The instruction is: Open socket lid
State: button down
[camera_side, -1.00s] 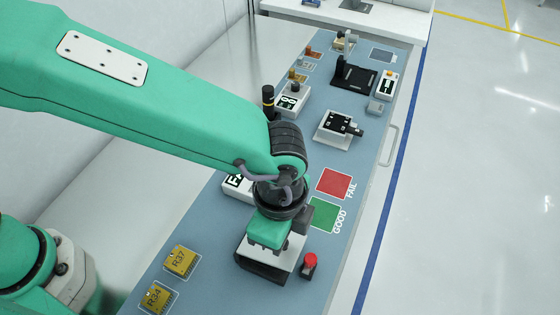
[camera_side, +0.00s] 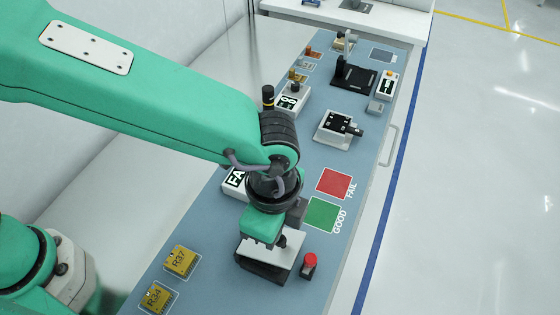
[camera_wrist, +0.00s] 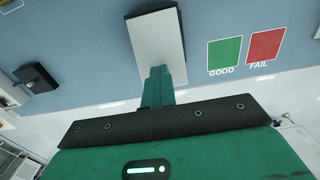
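The socket (camera_side: 264,270) is a low dark box at the near part of the blue-grey table, left of a red button. Its pale flat lid (camera_side: 287,250) lies down over it and looks closed. In the wrist view the lid (camera_wrist: 155,38) is a light rectangle with a dark strip along its far edge. My gripper (camera_side: 268,243) is above the lid, covering part of it. In the wrist view its green fingers (camera_wrist: 157,82) are side by side over the lid's near edge, with nothing seen between them. I cannot tell whether they touch the lid.
The red button (camera_side: 309,262) stands close right of the socket. Green GOOD (camera_side: 323,213) and red FAIL (camera_side: 335,183) patches lie beyond it. Yellow R37 (camera_side: 181,261) and R34 (camera_side: 158,297) parts lie at the near left. A white device (camera_side: 337,129) stands farther back.

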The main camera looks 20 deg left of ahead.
jog(key=shift+a+r, duration=0.5)
jog(key=shift+a, duration=0.05)
dwell(0.4)
jog(key=c, duration=1.5)
grip_release()
jog(key=shift+r, duration=0.1)
jog(key=shift+r, duration=2.4)
jog(key=shift+a, duration=0.1)
